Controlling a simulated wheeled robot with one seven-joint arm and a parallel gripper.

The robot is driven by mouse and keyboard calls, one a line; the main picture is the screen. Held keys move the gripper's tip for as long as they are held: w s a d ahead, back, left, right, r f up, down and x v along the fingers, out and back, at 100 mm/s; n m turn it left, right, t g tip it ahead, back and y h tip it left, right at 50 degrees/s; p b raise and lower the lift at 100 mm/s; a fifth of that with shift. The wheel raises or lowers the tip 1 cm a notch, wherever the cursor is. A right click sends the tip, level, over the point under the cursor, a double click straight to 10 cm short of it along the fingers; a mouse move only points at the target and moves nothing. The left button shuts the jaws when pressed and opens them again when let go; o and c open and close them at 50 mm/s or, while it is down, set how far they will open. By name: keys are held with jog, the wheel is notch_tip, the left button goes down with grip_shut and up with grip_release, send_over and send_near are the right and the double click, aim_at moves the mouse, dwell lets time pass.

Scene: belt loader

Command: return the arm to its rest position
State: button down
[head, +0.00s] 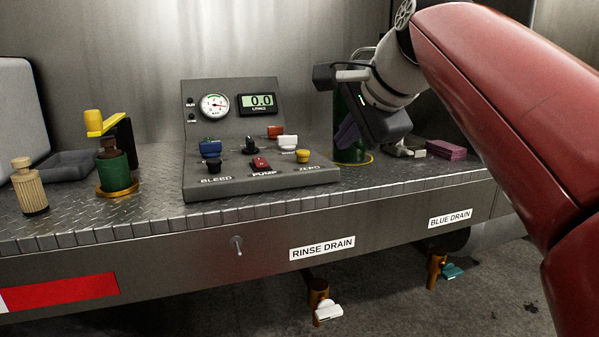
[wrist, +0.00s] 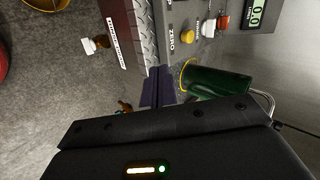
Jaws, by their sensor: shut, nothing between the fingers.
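My gripper (head: 347,133) hangs over the right part of the metal deck, just right of the grey control panel (head: 230,180). Its dark purple fingers are together with nothing between them. A dark green cylinder (head: 350,153) with a yellow ring at its foot stands right beside the fingers, partly hidden by the gripper. I cannot tell whether they touch. In the wrist view the closed fingers (wrist: 157,88) point toward the deck edge, with the green cylinder (wrist: 220,82) to their right. My red arm reaches in from the right.
The panel carries a gauge, a display reading 0.0 and several coloured knobs. A yellow-handled green valve (head: 113,170) and a wooden peg (head: 28,187) stand at left. A purple block (head: 446,149) lies at right. The rinse drain tap (head: 321,302) and blue drain tap (head: 440,269) hang below the deck edge.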

jog(key=s+d+f+n+g+h, duration=0.1)
jog(key=s+f+n, duration=0.3)
jog(key=f, duration=0.6)
jog(key=s+d+f+n+g+h, duration=0.1)
jog(key=s+d+f+n, duration=0.3)
jog(key=s+f, duration=0.5)
jog(key=s+d+f+n+h, duration=0.1)
jog(key=s+f+n, duration=0.3)
jog(key=f, duration=0.8)
jog(key=shift+s+d+f+n+g+h, duration=0.35)
jog(key=shift+s+d, duration=0.55)
jog(key=shift+s, duration=0.3)
